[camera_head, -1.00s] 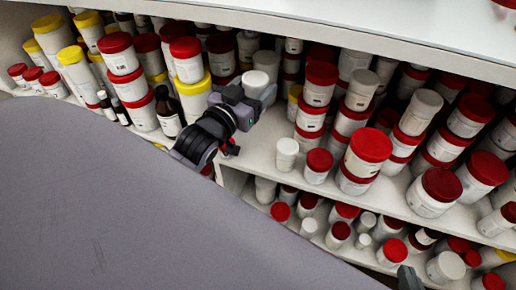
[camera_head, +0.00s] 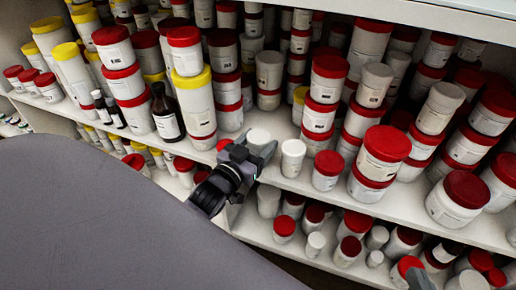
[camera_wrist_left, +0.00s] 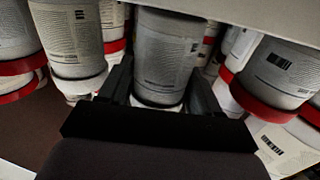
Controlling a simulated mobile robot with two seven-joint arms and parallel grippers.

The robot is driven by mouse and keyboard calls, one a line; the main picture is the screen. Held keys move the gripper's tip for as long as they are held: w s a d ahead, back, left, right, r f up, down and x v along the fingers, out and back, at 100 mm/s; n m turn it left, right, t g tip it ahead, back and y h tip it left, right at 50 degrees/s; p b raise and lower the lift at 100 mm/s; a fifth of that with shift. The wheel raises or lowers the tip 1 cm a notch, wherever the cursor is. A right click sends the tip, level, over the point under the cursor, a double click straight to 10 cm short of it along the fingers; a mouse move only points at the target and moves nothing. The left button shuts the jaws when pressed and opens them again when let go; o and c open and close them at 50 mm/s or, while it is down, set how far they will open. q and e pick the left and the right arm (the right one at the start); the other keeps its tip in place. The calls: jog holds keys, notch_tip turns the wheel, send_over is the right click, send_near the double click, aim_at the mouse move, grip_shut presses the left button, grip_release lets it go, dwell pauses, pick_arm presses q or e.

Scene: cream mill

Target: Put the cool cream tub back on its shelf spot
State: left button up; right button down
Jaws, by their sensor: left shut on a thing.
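A white-lidded tub (camera_head: 259,136) is in my left gripper (camera_head: 256,155), at the front of the middle shelf in the head view. In the left wrist view the pale, labelled tub (camera_wrist_left: 168,55) sits between the two dark fingers, which are shut on it. The fingers and wrist hide its lower part in the head view; I cannot read its label or tell whether it touches the shelf. A grey tip at the bottom right of the head view seems to be my right gripper (camera_head: 420,280); its jaws cannot be made out.
The middle shelf (camera_head: 400,203) is crowded. A small white tub (camera_head: 293,157) stands just right of the held tub, and a brown bottle (camera_head: 167,112) stands to the left. Red-lidded tubs stand behind and right. The upper shelf's edge (camera_head: 430,30) overhangs.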

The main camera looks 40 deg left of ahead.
pick_arm(q)
jog(key=shift+f, duration=0.2)
jog(key=o, duration=1.1)
